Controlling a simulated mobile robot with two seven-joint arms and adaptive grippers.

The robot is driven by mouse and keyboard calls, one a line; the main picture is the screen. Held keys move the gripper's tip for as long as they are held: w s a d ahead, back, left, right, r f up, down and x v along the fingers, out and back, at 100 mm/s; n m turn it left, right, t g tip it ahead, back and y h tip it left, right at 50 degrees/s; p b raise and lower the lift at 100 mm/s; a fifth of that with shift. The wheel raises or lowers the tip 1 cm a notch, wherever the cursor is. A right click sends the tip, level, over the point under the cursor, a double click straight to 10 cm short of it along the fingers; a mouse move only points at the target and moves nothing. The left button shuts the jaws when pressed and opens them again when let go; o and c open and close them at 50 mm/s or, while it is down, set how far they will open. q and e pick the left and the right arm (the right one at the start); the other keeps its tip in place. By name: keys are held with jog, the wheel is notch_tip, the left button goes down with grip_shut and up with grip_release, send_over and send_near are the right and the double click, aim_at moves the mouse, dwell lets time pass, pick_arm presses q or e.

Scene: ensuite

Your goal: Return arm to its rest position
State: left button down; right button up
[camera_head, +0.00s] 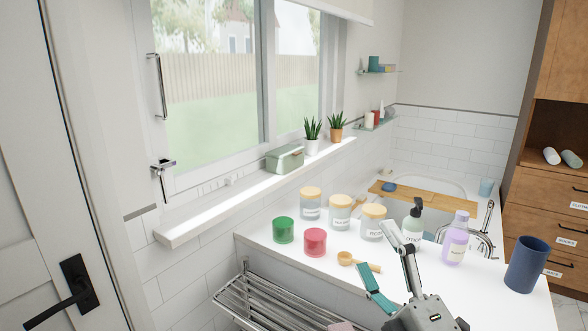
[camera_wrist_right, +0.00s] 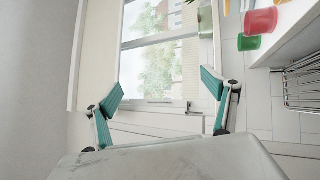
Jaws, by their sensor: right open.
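My right gripper (camera_head: 376,246) rises from the bottom of the head view, over the front edge of the white counter (camera_head: 460,295). Its two teal-padded fingers are spread with nothing between them. In the right wrist view the open fingers (camera_wrist_right: 162,82) also show apart and empty, facing the window and wall. A wooden scoop (camera_head: 352,259) lies on the counter close to the fingers in the picture. I cannot tell the exact gap between them. My left gripper is not in view.
Green (camera_head: 284,230) and red (camera_head: 315,242) cups, several lidded jars, a soap pump (camera_head: 412,222), a purple bottle (camera_head: 455,240) and a dark blue cup (camera_head: 526,265) stand on the counter. A metal rack (camera_head: 255,300) is below its left edge.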

jog(key=s+d+f+m+g+h, duration=0.25)
jog(key=d+f+m+h, duration=0.25)
jog(key=d+f, duration=0.3)
jog(key=s+d+f+m+g+h, duration=0.2)
jog(key=d+f+m+g+h, duration=0.3)
jog(key=f, duration=0.5)
jog(key=s+d+f+m+g+h, duration=0.1)
jog(key=s+d+f+m+g, duration=0.2)
jog(key=s+f, duration=0.4)
jog(key=s+d+f+m+g, duration=0.1)
jog(key=s+d+f+g, duration=0.3)
jog(key=s+d+f, duration=0.3)
jog(key=w+a+f+m+t+y, duration=0.1)
jog(key=a+f+t+y, duration=0.3)
jog(key=a+f, duration=1)
jog(key=a+m+y, duration=0.1)
jog(key=a+y, duration=0.2)
jog(key=shift+a+m, duration=0.25)
jog(key=shift+m, duration=0.05)
